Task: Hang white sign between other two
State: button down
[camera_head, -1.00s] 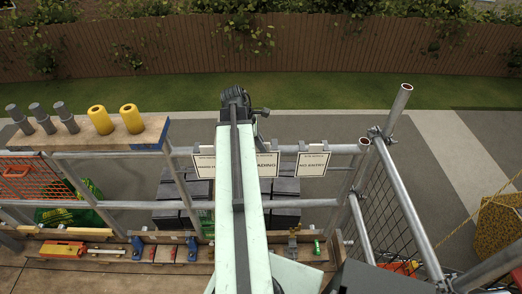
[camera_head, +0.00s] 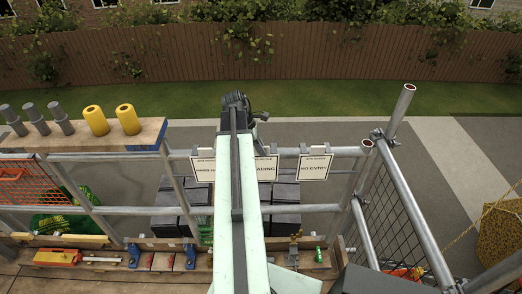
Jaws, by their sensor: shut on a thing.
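My gripper's dark wrist end (camera_head: 236,100) shows at the tip of my pale green arm, just beyond the rail. Its fingertips are hidden behind the arm. The white middle sign (camera_head: 267,168), with "...ADING" readable, shows at the arm's right side; its left part is covered. It is at the same height as the other two. The left sign (camera_head: 202,170), partly covered by the arm, and the right "NO ENTRY" sign (camera_head: 315,167) hang at the upper rail. I cannot tell whether the middle sign touches the rail.
The scaffold's upper rail (camera_head: 130,154) crosses the view, with a lower rail (camera_head: 130,210) below. Grey pipes and yellow rollers (camera_head: 96,120) stand on a board at left. Dark stacked blocks (camera_head: 286,195) are behind the rails. A tall post (camera_head: 402,108) rises at right.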

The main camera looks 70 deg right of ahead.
jog(key=c, duration=1.4)
grip_release()
jog(key=shift+r, duration=0.1)
jog(key=p+v, duration=0.7)
jog(key=shift+r, duration=0.25)
jog(key=shift+w, duration=0.1)
